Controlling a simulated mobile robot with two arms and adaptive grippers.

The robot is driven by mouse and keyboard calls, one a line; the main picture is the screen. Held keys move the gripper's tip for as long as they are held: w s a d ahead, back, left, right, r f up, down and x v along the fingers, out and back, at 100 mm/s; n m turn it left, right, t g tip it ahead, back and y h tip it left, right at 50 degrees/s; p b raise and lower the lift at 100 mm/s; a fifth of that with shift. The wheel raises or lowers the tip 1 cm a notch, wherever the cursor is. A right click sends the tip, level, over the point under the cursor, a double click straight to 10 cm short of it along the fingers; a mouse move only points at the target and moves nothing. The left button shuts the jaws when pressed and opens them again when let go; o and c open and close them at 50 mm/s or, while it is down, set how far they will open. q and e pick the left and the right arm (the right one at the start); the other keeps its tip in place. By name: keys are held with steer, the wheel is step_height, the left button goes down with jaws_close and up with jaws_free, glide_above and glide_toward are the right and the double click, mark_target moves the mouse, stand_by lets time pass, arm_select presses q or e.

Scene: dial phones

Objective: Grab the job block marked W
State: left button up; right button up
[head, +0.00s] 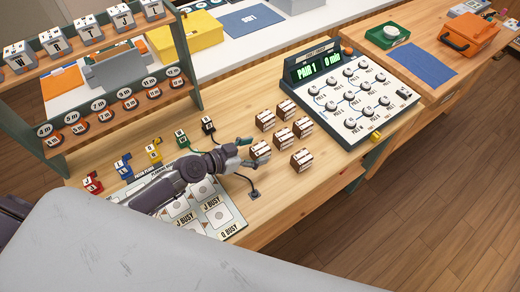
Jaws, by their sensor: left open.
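The block marked W (17,60) is a pale cube with a dark letter. It stands at the left end of the top shelf, at the picture's left edge, beside similar blocks marked R (53,43), T (87,29) and J (122,17). My left gripper (249,153) is open over the wooden desk, far to the right of the W block and below its shelf. Its fingers are close to a brown and white block (261,152); I cannot tell whether they touch it. My right gripper is not in view.
Several more brown and white blocks (302,160) stand right of my gripper. A phone panel (352,105) with knobs and a green display is beyond them. Small coloured plugs (153,150) line the desk, near a board with BUSY fields (222,213). The lower shelf (110,110) holds orange pieces.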

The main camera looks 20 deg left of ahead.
arm_select(q)
steer(key=x, duration=0.2)
steer(key=shift+w+d+f, duration=0.1)
steer(key=shift+w+f, duration=0.05)
steer(key=shift+w, duration=0.1)
steer(key=c, duration=1.3)
steer(key=shift+o, duration=0.2)
